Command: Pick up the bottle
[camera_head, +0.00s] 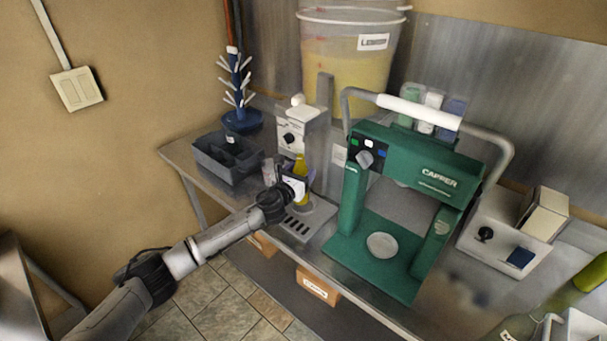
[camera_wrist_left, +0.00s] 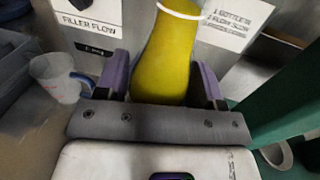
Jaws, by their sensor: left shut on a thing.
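A bottle of yellow liquid (camera_wrist_left: 168,52) stands upright in front of the filler in the left wrist view. In the head view a part of the bottle (camera_head: 301,165) shows just above my gripper. My left gripper (camera_wrist_left: 164,84) is shut on the bottle, with a purple-lined finger on each side of it. In the head view the left gripper (camera_head: 297,187) is at the filler, above its slotted drip tray (camera_head: 302,222). The bottle's lower part is hidden behind the gripper body. My right gripper is not in view.
The green capper (camera_head: 408,195) stands close to the right of the filler. A dark divided bin (camera_head: 228,158) and a blue drying tree (camera_head: 240,118) are at the left. A clear measuring cup (camera_wrist_left: 58,78) stands left of the gripper. A large bucket (camera_head: 350,65) is behind.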

